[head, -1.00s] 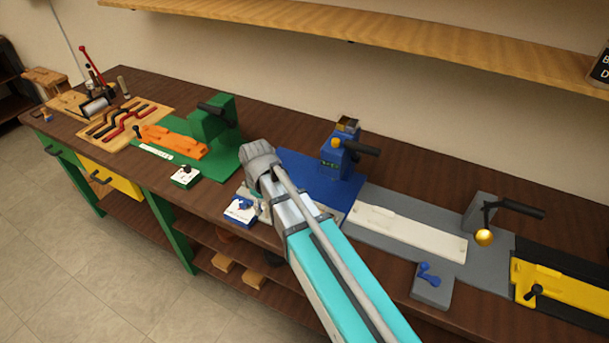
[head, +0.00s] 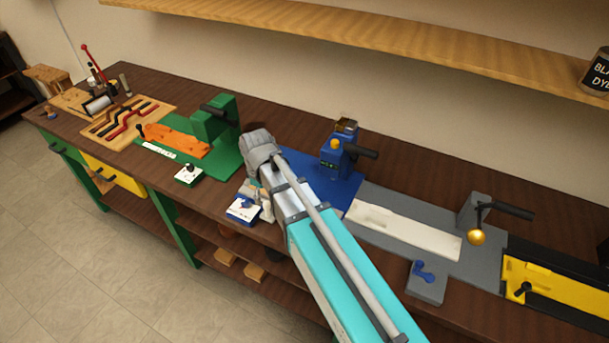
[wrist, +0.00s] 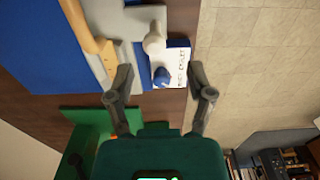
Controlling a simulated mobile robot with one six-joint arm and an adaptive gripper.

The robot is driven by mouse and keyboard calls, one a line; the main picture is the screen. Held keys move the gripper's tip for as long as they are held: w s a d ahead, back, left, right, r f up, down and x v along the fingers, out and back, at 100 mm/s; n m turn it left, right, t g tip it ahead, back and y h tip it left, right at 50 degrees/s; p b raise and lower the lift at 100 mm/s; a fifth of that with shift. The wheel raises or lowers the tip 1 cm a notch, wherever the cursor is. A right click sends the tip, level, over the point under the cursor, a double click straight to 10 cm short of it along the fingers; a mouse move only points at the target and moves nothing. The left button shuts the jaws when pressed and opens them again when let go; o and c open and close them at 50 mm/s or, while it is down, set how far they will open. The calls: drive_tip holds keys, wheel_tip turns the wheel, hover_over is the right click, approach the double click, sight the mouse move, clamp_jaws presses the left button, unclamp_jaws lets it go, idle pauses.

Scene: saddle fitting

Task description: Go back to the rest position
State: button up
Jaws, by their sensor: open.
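My gripper shows in the wrist view (wrist: 160,95) with its two dark fingers spread apart and nothing between them. It is above the bench's front edge, near a small white card block with a blue knob (wrist: 172,72). In the head view my arm reaches in from the lower right, and the grey wrist end (head: 262,150) is between the green station and the blue station. The fingers are mostly hidden behind the arm there.
The dark bench (head: 400,170) carries a green station (head: 215,125), a blue station (head: 335,165), a grey station (head: 385,205) with a pale strip and a yellow one (head: 550,285). A wooden shelf (head: 380,45) runs above. The tiled floor in front is clear.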

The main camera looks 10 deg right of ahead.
drive_tip(key=shift+d, duration=0.1)
idle(0.3)
drive_tip(key=s+d+m, duration=0.4)
drive_tip(key=d+m, duration=0.1)
drive_tip(key=d, duration=0.6)
drive_tip(key=s+d+m, duration=0.3)
drive_tip(key=d+m, duration=0.3)
drive_tip(key=d, duration=0.4)
drive_tip(key=shift+s+d, duration=0.35)
